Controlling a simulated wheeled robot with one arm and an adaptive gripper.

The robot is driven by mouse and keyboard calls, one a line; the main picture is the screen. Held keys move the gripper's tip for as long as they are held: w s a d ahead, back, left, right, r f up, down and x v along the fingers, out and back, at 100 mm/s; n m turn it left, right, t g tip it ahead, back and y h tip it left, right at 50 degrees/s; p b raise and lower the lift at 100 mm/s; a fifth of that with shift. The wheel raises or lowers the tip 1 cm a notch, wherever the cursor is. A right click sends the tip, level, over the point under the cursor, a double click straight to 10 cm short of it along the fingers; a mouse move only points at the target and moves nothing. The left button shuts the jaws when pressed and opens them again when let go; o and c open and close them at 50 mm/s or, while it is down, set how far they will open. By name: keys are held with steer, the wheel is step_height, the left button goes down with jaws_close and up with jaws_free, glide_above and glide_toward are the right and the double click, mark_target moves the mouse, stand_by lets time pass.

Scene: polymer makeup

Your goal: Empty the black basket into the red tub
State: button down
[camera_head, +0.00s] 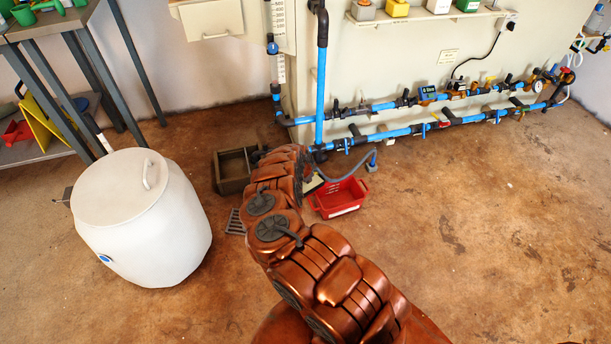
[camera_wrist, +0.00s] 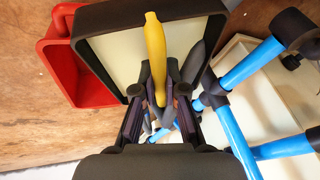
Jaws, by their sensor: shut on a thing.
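In the wrist view my gripper (camera_wrist: 160,88) is shut on a yellow, slightly curved, elongated thing (camera_wrist: 154,45), which stands out between the fingers. Behind it is the black basket (camera_wrist: 95,19), with a dark rim and cream interior. A dark grey elongated thing (camera_wrist: 194,62) shows beside the yellow one; I cannot tell how it rests. The red tub (camera_wrist: 60,65) is left of the basket, partly covered by it. In the head view the red tub (camera_head: 340,198) stands on the floor just right of my arm, which hides my gripper and most of the basket.
Blue pipes (camera_head: 400,131) run along the wall behind the tub, close to the gripper in the wrist view. A brown open crate (camera_head: 233,185) and a white drum (camera_head: 140,220) stand left of my arm. A floor grate (camera_head: 235,223) lies nearby. Floor on the right is clear.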

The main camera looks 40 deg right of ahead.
steer(key=shift+s+d+f+t+y, duration=0.2)
steer(key=shift+d+f+y, duration=0.05)
steer(key=shift+f, duration=0.35)
steer(key=shift+s+d+f+t+y, duration=0.2)
steer(key=shift+f+y, duration=0.05)
steer(key=shift+f, duration=0.35)
steer(key=shift+r, duration=0.1)
steer(key=shift+s+d+r+m, duration=0.2)
steer(key=shift+d+m, duration=0.1)
steer(key=shift+d, duration=0.05)
steer(key=shift+w+a+f+p, duration=0.15)
steer(key=shift+w+a+p, duration=0.05)
steer(key=shift+a+p, duration=0.2)
steer(key=shift+w+a+f+h+b, duration=0.3)
steer(key=shift+w+a+h+b, duration=0.1)
steer(key=shift+b, duration=0.45)
steer(key=shift+s+d+r+p, duration=0.1)
steer(key=shift+r+p, duration=0.15)
steer(key=shift+r, duration=0.35)
steer(key=shift+s+d+r+p, duration=0.1)
steer(key=shift+r+p, duration=0.15)
steer(key=shift+r, duration=0.35)
